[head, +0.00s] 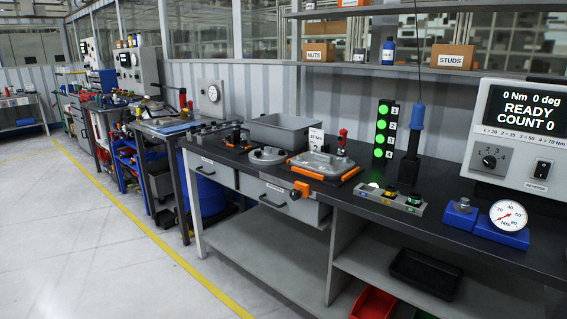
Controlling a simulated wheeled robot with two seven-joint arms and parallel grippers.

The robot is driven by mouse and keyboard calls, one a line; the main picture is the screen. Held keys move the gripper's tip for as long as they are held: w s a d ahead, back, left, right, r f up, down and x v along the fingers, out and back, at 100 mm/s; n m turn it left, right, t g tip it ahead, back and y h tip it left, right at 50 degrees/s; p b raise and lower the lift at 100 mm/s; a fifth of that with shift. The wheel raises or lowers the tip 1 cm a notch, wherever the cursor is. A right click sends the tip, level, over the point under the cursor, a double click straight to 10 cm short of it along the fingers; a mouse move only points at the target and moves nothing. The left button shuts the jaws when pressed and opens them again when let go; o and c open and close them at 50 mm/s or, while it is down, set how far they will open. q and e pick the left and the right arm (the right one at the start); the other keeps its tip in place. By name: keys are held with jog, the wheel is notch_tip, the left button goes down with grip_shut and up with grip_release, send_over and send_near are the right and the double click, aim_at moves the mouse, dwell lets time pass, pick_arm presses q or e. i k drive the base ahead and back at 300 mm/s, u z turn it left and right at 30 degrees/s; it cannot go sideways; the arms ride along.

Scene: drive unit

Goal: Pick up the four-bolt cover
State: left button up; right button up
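A flat grey rounded cover-like part (267,155) lies on the dark bench top, left of a larger grey housing (318,163) seated in an orange-edged fixture. The bolt holes are too small to count, so I cannot tell for certain which part is the four-bolt cover. A small card reading 35 Nm (316,137) stands behind the housing, and a red-topped part (343,134) stands upright on or behind it. Neither of my grippers shows in the head view.
A grey bin (288,129) stands behind the cover. To the right are a socket tray (392,199), a dark upright tool (409,168), a dial gauge (508,217) and a controller (519,125). The floor in front is clear.

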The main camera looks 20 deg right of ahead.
aim_at(319, 162)
jog(key=u, duration=0.5)
jog(key=i, duration=1.05)
jog(key=z, duration=0.45)
jog(key=i, duration=0.9)
jog(key=z, duration=0.85)
